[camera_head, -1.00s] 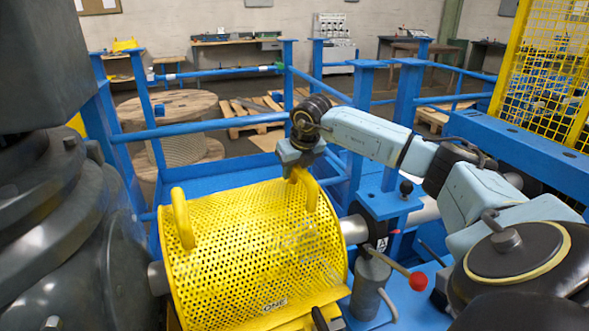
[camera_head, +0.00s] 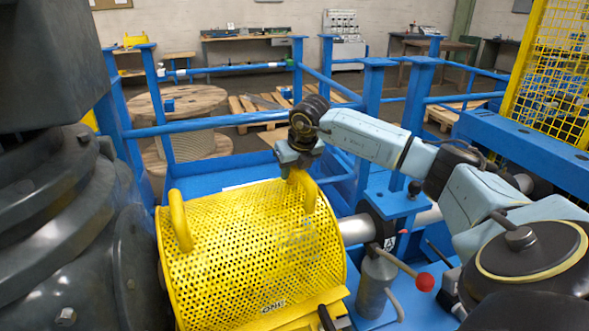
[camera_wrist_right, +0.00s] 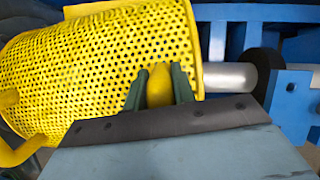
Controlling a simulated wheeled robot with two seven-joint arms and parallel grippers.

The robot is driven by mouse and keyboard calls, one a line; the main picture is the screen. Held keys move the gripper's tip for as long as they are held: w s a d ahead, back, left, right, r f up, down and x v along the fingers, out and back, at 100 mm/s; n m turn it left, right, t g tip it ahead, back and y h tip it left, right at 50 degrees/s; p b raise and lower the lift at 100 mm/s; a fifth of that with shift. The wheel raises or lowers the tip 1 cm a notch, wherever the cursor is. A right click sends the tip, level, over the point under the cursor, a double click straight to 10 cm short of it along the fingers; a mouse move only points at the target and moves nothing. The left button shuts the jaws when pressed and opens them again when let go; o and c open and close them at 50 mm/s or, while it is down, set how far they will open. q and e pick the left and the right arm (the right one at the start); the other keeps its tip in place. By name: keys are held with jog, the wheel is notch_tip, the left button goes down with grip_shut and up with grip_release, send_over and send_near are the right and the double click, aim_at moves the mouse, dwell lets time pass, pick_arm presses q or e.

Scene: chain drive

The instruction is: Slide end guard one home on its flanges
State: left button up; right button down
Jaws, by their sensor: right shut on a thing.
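End guard one (camera_head: 250,255) is a yellow perforated curved cover marked "ONE", with two loop handles on top. It sits over a grey shaft (camera_head: 356,229) that comes out at its right end. My right gripper (camera_head: 298,168) is shut on the guard's right handle (camera_head: 309,192). In the right wrist view the gripper's two dark green fingers (camera_wrist_right: 159,88) stand on either side of the yellow handle, and the perforated guard (camera_wrist_right: 110,55) fills the left. The flanges under the guard are hidden, so I cannot tell how it is seated. My left gripper is not in view.
A lever with a red knob (camera_head: 425,282) stands on a grey cylinder (camera_head: 377,285) right of the guard. Blue railings (camera_head: 230,120) run behind. A wooden cable reel (camera_head: 180,105) and pallets stand beyond them. A yellow mesh fence (camera_head: 550,70) is at the right.

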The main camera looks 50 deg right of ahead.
jog(key=shift+a, duration=0.1)
jog(key=c, duration=1.1)
grip_release()
jog(key=v, duration=1.3)
jog(key=shift+r, duration=0.15)
jog(key=shift+s, duration=0.1)
